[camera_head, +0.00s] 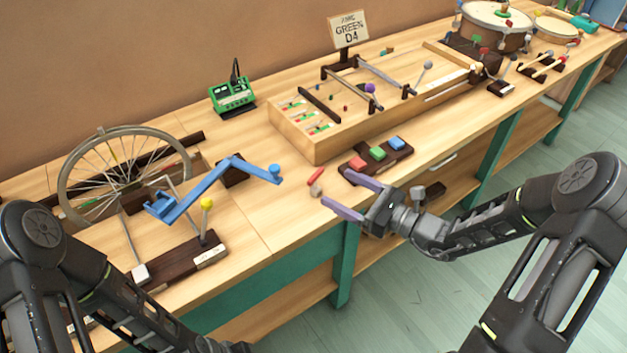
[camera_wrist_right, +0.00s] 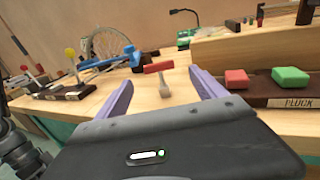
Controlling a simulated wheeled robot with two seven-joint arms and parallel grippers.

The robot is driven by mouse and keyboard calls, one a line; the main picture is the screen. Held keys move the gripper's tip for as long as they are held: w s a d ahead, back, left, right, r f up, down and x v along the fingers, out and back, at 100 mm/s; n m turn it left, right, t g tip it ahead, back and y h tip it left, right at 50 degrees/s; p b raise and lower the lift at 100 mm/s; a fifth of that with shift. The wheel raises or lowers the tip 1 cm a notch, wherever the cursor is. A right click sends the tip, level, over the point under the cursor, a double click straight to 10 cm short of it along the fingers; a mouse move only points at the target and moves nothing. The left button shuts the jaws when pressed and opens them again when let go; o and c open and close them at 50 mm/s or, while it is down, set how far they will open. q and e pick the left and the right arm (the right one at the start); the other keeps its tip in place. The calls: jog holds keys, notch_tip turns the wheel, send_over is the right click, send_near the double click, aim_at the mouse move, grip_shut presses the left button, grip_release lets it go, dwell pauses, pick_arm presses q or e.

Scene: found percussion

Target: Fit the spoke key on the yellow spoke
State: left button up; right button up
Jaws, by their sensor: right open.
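The spoke key appears to be the small T-shaped tool with a red bar (camera_head: 317,175) and a short grey stem. It rests on the bench just beyond my right gripper (camera_head: 338,188), which is open with its purple fingers pointing at it. In the right wrist view the key (camera_wrist_right: 159,67) shows between and beyond the fingertips, and nothing is held. The spoked wheel (camera_head: 65,187) stands at the left back of the bench. I cannot pick out a yellow spoke on it. My left arm shows at the lower left, but its gripper fingers are not visible.
A blue crank-like arm (camera_head: 213,182) and a yellow-topped stick (camera_head: 206,204) stand before the wheel. A dark block with red, green and blue pads (camera_head: 377,153) lies right of the key. A wooden string box (camera_head: 320,147) stands behind it. The bench front edge is close.

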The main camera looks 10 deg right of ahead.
aim_at(318, 176)
jog(key=shift+x, duration=1.3)
jog(key=shift+a, duration=0.1)
jog(key=x, duration=0.5)
jog(key=shift+r+p, duration=0.1)
jog(key=shift+p, duration=0.3)
jog(key=c, duration=1.5)
jog(key=shift+r, duration=0.1)
notch_tip(318, 176, up, 10)
jog(key=shift+f, duration=0.1)
